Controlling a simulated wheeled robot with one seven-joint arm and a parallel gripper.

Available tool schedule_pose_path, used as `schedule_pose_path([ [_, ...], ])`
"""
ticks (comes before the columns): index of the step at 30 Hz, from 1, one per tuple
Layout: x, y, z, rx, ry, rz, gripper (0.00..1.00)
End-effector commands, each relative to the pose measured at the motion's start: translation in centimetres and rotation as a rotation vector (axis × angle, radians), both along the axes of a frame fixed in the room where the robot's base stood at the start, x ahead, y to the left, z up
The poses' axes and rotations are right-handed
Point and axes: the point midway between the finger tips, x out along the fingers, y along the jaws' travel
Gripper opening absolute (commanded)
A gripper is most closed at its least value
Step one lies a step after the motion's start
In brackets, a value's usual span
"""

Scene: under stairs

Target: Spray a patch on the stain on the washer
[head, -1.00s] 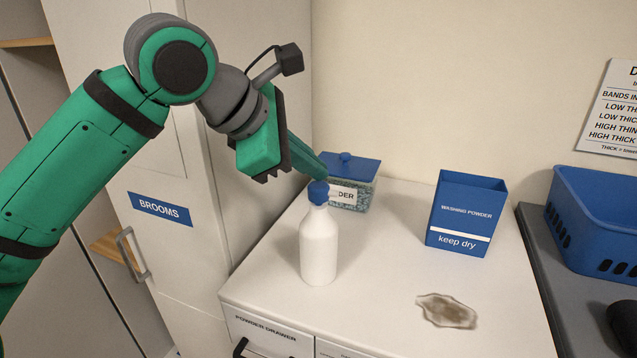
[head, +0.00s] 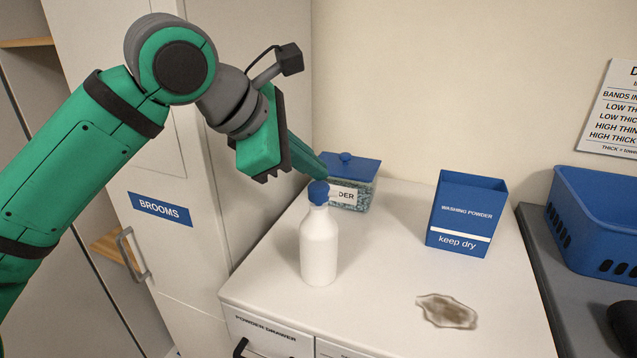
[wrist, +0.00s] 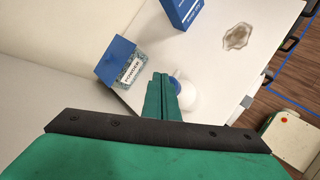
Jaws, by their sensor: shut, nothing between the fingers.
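A white spray bottle (head: 319,245) with a blue top (head: 318,193) stands upright on the washer top (head: 385,300). A brown stain (head: 447,311) lies on the washer top to the right of the bottle; it also shows in the wrist view (wrist: 237,37). My gripper (head: 322,174) is shut and empty, its fingertips close to the bottle's blue top. In the wrist view my fingers (wrist: 161,82) are together and hide part of the bottle (wrist: 190,98). I cannot tell whether they touch the top.
A blue-lidded powder box (head: 352,185) stands behind the bottle. A blue washing powder carton (head: 466,214) stands behind the stain. A blue basket (head: 597,225) is at the right. The brooms cabinet (head: 180,150) is at the left. The washer top around the stain is clear.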

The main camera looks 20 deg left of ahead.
Motion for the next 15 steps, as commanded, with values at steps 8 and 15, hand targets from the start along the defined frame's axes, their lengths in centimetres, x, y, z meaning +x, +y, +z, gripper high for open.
schedule_pose_path([
  [8,0.0,-0.01,-0.03,0.0,0.0,0.0,0.0],
  [15,-0.03,0.0,-0.69,0.001,0.0,0.001,0.0],
])
